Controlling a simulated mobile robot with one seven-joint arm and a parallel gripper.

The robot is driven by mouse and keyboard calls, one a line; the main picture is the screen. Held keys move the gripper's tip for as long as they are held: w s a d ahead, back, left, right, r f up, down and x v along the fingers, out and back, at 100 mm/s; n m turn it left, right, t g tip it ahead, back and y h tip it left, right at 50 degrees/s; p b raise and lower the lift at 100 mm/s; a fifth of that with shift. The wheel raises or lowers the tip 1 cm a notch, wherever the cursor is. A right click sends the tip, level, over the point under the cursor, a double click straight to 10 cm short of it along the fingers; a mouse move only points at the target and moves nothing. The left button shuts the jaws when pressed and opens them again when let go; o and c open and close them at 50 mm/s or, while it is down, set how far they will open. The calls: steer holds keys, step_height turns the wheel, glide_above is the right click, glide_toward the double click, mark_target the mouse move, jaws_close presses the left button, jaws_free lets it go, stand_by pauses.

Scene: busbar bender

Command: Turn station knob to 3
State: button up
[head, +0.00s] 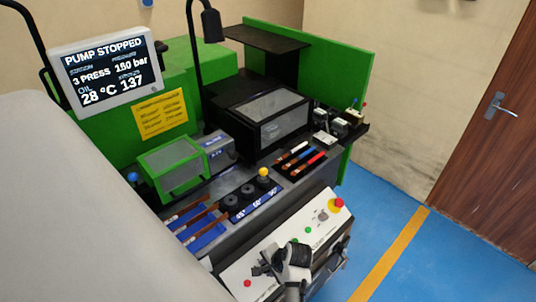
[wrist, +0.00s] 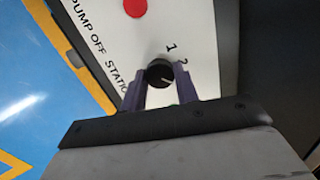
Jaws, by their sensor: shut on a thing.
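The station knob (wrist: 160,73) is a small round black knob on the white control panel (wrist: 190,25), with a light pointer mark toward its lower right. The numbers 1 and 2 are printed beside it; no 3 is visible in the wrist view. My gripper (wrist: 160,82) has its purple fingers on either side of the knob, shut on it. In the head view my gripper (head: 264,264) is at the front panel (head: 241,274) and hides the knob. The display (head: 107,68) reads "PUMP STOPPED" and, under station, "3 PRESS".
A red button (wrist: 135,7) is close to the knob in the wrist view. A red emergency button (head: 337,204) is at the panel's right end. Blue floor is free to the right.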

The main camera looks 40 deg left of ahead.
stand_by(0.4)
steer(key=o, duration=1)
steer(key=shift+r, duration=0.15)
steer(key=b+v, duration=0.1)
steer(key=v, duration=1.2)
steer(key=shift+d+r+b, duration=0.25)
steer(key=shift+b, duration=0.1)
